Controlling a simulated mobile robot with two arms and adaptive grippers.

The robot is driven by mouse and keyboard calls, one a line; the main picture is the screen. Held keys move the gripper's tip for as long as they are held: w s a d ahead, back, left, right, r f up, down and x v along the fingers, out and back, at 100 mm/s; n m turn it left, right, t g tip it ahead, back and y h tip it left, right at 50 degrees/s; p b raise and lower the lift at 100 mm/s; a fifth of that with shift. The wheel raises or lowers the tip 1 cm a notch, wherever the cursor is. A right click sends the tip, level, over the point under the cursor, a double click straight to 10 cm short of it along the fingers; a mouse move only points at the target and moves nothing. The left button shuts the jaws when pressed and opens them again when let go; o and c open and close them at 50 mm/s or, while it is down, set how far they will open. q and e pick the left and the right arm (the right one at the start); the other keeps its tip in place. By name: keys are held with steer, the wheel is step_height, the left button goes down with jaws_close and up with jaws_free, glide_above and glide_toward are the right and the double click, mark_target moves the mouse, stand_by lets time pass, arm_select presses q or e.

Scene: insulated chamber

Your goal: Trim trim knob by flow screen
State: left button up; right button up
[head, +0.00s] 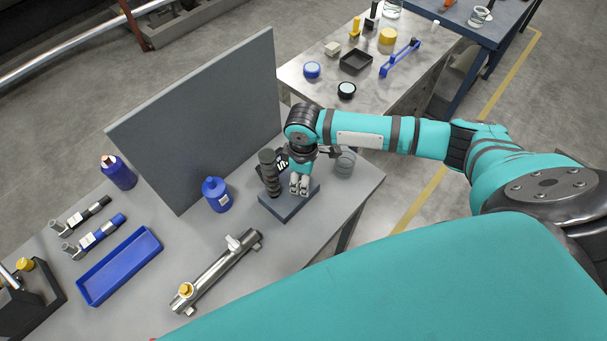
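A dark blue-grey block (283,208) sits on the grey bench, with a black ribbed upright part (268,172) on its left. A small dark face with white marks (283,164), possibly the flow screen, shows beside that part; I cannot read it. My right gripper (300,188) points down over the block, just right of the ribbed part. Its pale fingertips are close together at the block's top. I cannot make out the trim knob; the gripper and wrist cover that area. Whether the fingers hold anything is unclear. My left gripper is not in view.
A large grey panel (200,115) stands behind the block. A blue bottle (216,195), a metal tube with fittings (215,272) and a blue tray (120,265) are to the left. Bare bench lies in front.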

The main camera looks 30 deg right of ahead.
steer(key=shift+r, duration=0.15)
step_height(320, 180, up, 12)
stand_by(0.6)
steer(key=shift+s+f, duration=0.1)
steer(key=shift+f, duration=0.1)
